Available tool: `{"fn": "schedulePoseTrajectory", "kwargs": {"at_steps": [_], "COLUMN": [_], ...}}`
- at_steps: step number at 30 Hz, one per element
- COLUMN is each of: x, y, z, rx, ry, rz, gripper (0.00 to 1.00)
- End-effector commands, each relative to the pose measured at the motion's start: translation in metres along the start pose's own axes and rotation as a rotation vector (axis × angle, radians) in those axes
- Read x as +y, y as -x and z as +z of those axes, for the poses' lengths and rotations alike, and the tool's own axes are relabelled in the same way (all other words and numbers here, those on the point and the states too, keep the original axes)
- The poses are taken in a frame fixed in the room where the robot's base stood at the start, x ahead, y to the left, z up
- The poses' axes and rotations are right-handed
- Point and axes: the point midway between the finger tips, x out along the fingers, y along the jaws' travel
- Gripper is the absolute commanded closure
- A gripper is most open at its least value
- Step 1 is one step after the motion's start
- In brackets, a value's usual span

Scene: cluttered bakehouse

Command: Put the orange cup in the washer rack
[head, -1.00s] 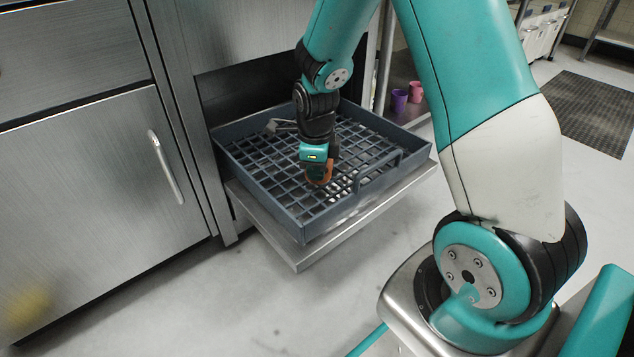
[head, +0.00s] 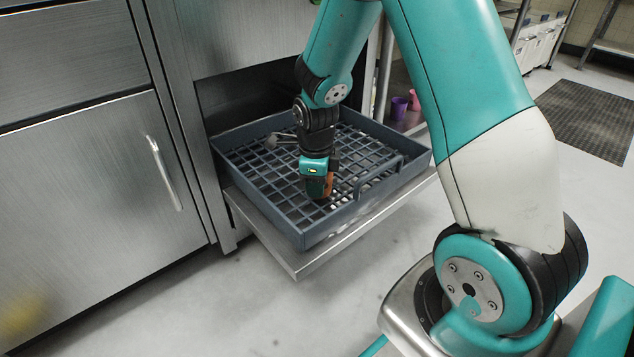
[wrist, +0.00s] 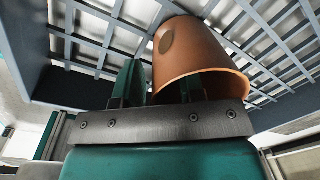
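The orange cup (head: 329,184) is at my gripper (head: 318,193), low over the grid of the washer rack (head: 270,210). In the wrist view, the cup (wrist: 205,50) has its open mouth towards the camera and its base towards the rack grid (wrist: 90,25). One finger of my gripper (wrist: 155,85) is outside the cup and the other reaches inside its mouth, with the cup's wall between them. The gripper is shut on that wall. I cannot tell whether the cup's base touches the grid.
The rack sits on a pulled-out metal shelf (head: 300,266) below a steel cabinet opening. A purple cup (head: 399,110) and a pink cup (head: 415,101) stand on a surface behind the rack. A cabinet door with a handle (head: 165,172) is at left. Free grid surrounds my gripper.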

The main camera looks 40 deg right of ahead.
Motion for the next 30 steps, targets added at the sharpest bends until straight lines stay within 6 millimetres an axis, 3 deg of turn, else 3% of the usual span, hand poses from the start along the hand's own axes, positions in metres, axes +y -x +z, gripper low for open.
{"fn": "schedulePoseTrajectory", "kwargs": {"at_steps": [12, 21, 23, 26, 30], "x": [-0.001, 0.004, 0.013, 0.040, 0.097], "y": [0.093, 0.122, 0.130, 0.153, 0.195], "z": [0.001, 0.003, 0.007, 0.019, 0.031], "rx": [-0.002, -0.010, -0.027, -0.078, -0.187], "ry": [0.000, 0.051, 0.147, 0.439, 1.039], "rz": [-0.003, 0.003, 0.009, 0.019, 0.012], "gripper": [0.64, 0.64, 0.64, 0.64, 0.64]}}
